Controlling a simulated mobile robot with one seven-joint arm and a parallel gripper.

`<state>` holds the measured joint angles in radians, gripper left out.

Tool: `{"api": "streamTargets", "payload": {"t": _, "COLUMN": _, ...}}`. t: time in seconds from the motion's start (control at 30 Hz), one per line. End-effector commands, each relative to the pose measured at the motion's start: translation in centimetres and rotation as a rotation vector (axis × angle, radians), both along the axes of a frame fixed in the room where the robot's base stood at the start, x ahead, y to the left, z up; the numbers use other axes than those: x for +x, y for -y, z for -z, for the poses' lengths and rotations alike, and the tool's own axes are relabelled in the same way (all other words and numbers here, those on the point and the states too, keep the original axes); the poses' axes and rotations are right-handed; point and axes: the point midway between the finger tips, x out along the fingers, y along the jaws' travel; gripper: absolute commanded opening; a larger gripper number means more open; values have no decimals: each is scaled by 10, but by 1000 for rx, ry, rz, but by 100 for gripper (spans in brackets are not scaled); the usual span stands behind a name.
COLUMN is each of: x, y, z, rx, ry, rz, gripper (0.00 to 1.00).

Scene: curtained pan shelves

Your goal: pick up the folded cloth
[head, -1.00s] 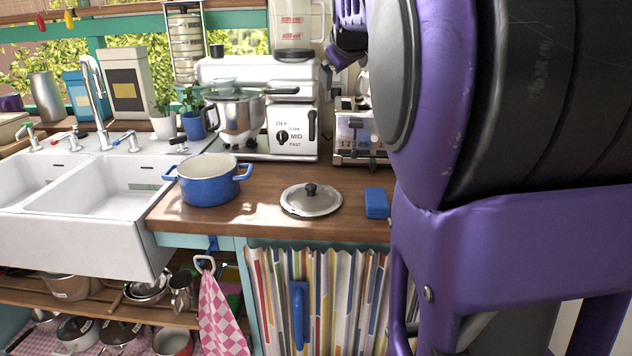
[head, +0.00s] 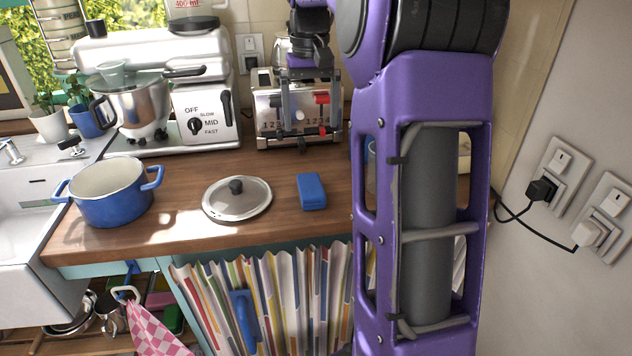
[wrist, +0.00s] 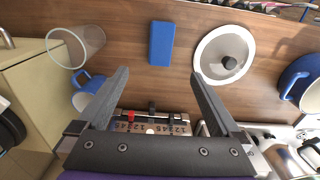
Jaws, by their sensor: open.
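The folded cloth appears to be the small flat blue rectangle (head: 312,191) lying on the wooden counter, right of the pot lid. It also shows at the top middle of the wrist view (wrist: 161,43). My gripper (wrist: 160,75) is open and empty, with its two fingers spread apart. In the wrist view the cloth lies beyond the fingertips, roughly centred between them. In the head view my gripper hangs in front of the toaster, behind the cloth and apart from it.
A glass pot lid (head: 237,199) lies left of the cloth, and a blue pot (head: 109,191) stands farther left. The toaster (head: 265,112) and mixer (head: 205,110) stand at the back. A clear glass (wrist: 76,47) and a blue mug (wrist: 88,90) are on the cloth's other side.

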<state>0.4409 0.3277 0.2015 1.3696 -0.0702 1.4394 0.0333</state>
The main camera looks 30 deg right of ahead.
Motion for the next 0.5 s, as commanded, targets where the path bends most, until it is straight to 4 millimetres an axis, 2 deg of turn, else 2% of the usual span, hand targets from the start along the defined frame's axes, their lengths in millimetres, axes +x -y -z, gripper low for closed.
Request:
{"api": "streamTargets", "payload": {"t": 0.17, "x": -3, "y": 0, "z": 16, "rx": 10, "ry": -15, "rz": 8, "gripper": 100}}
{"api": "streamTargets", "payload": {"t": 0.5, "x": -3, "y": 0, "z": 90, "rx": 9, "ry": -14, "rz": 7, "gripper": 100}}
